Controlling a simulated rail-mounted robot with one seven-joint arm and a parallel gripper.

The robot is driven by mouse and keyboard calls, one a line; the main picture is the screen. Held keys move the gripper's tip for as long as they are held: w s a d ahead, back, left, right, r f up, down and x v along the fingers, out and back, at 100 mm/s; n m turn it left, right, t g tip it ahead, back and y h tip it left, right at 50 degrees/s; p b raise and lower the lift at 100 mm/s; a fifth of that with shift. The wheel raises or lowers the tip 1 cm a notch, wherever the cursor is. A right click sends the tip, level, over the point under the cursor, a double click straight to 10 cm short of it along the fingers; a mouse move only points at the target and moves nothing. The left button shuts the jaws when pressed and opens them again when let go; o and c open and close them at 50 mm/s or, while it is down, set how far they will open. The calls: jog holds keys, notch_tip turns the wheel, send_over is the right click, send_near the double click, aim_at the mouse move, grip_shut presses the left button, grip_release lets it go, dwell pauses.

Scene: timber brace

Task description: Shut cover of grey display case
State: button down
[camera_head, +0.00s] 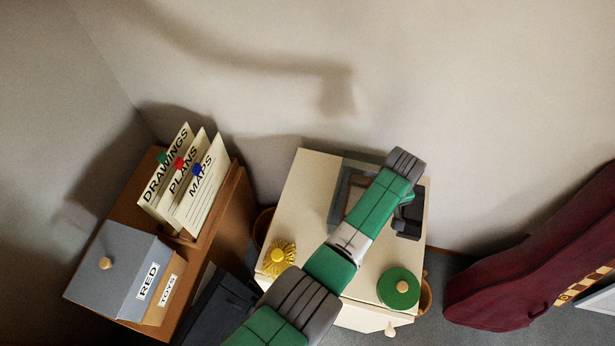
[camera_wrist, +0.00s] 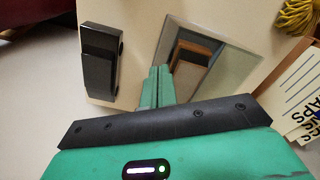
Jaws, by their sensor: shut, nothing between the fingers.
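The grey display case (camera_head: 343,180) lies on top of the cream cabinet, partly hidden behind my arm in the head view. In the wrist view the case (camera_wrist: 240,62) shows a light grey border around a darker inside with a brown wooden-edged piece (camera_wrist: 190,65). I cannot tell the cover from the rest of the case, nor how far open it is. My gripper (camera_wrist: 158,84) is shut and empty, its green fingers together over the near left edge of the case in the wrist view. Contact is unclear. The arm mostly hides the gripper in the head view.
A black block-like object (camera_wrist: 98,62) lies beside the case on the cream cabinet (camera_head: 305,190). A yellow tasselled thing (camera_head: 279,258) and a green disc with a knob (camera_head: 398,288) are near the front. A brown cabinet (camera_head: 232,215) with document folders stands left; a dark red case (camera_head: 530,260) right.

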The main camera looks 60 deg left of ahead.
notch_tip(320, 180, up, 8)
jog(key=p, duration=0.7)
jog(key=shift+w+d+r, duration=0.15)
jog(key=shift+w+d, duration=0.15)
dwell(0.6)
